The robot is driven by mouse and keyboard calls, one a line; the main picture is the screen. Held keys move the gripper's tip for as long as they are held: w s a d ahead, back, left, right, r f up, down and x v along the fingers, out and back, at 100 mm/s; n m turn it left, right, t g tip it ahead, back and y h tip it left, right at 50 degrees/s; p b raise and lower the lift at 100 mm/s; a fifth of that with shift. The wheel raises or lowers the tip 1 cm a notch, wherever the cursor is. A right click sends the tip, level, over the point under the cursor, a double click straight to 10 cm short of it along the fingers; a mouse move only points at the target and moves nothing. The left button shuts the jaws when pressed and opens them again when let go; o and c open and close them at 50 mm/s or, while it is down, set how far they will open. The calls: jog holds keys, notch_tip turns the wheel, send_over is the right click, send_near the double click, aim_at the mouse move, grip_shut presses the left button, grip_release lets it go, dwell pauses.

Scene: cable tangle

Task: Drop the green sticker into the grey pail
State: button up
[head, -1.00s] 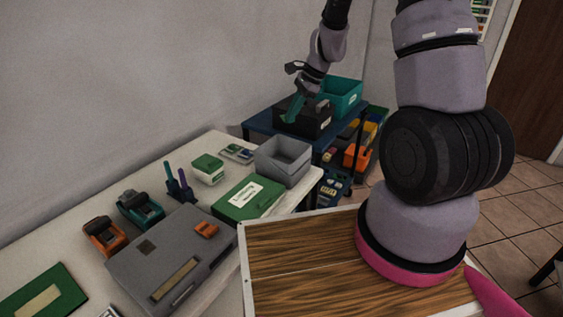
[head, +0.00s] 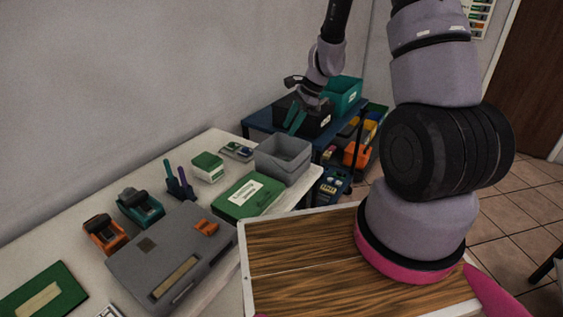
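My gripper (head: 293,128) is at the far end of the white table, above and just behind the grey pail (head: 283,170). Its two teal fingers point down and a narrow gap shows between them. I see nothing held between them, though they are small here. The grey pail is an open, square-sided bin at the table's far right corner; its floor is partly hidden. I cannot pick out the green sticker for certain. Small green-and-white pieces (head: 237,151) lie left of the pail, too small to make out.
A green-and-white box (head: 208,167) and a labelled green box (head: 246,197) stand near the pail. A grey case (head: 170,260), orange and teal tape dispensers (head: 140,207) and pens fill the near table. Behind, a blue table (head: 262,129) carries black and teal bins (head: 343,95).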

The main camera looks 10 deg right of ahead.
jog(key=v, duration=1)
jog(key=shift+d+r, duration=0.15)
jog(key=shift+r, duration=0.2)
jog(key=s+r+n+t, duration=0.1)
jog(key=s+r+n, duration=0.2)
jog(key=s+r, duration=0.35)
jog(key=s+r+n+t, duration=0.2)
jog(key=s+r+n, duration=0.1)
jog(key=r, duration=0.7)
jog(key=s+r+n+t+h, duration=0.2)
jog(key=s+r+n, duration=0.4)
jog(key=s, duration=0.6)
jog(key=shift+s+d+r+t+h, duration=0.4)
jog(key=shift+d+r, duration=0.05)
jog(key=shift+r, duration=0.15)
jog(key=shift+c, duration=0.3)
